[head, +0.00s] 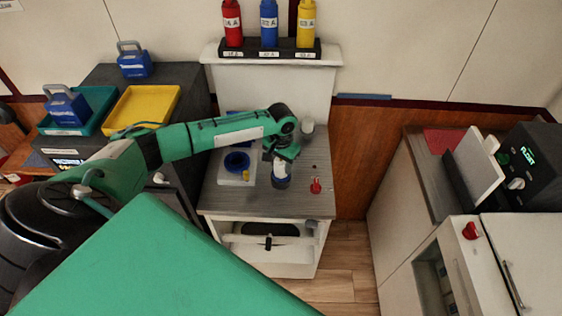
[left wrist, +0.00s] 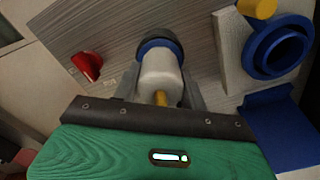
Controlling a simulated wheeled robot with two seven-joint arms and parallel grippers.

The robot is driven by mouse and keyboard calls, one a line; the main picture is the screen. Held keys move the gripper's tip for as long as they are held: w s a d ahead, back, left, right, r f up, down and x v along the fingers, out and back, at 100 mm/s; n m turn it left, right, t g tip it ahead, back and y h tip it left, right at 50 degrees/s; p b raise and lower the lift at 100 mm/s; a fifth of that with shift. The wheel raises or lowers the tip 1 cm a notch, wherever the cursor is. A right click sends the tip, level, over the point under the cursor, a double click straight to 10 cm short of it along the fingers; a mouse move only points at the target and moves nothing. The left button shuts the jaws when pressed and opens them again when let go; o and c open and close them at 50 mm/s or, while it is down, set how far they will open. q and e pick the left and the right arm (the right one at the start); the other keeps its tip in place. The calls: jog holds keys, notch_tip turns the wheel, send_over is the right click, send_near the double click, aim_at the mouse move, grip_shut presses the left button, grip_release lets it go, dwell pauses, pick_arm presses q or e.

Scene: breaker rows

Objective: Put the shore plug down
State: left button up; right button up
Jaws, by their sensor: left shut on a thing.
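The shore plug (head: 281,180) is a white cylinder with a blue band and a dark end. My left gripper (head: 283,161) is shut on it, above the small grey counter (head: 300,205). In the left wrist view the plug (left wrist: 160,72) sits between the two fingers, its dark end facing the counter top. I cannot tell whether that end touches the counter. A blue round socket (head: 237,161) on a pale plate lies just left of the plug; it also shows in the left wrist view (left wrist: 275,47). My right gripper is not in view.
A red knob-like piece (head: 315,186) stands right of the plug. A whitish cup (head: 307,127) is behind. Red, blue and yellow bottles (head: 268,24) stand on a rack above. A yellow tray (head: 143,106) is at left.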

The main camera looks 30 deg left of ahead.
pick_arm(q)
jog(key=shift+f, duration=0.1)
jog(key=o, duration=0.9)
jog(key=shift+o, duration=0.2)
notch_tip(320, 180, up, 12)
jog(key=b, duration=0.4)
jog(key=shift+f, duration=0.1)
jog(key=shift+r, duration=0.25)
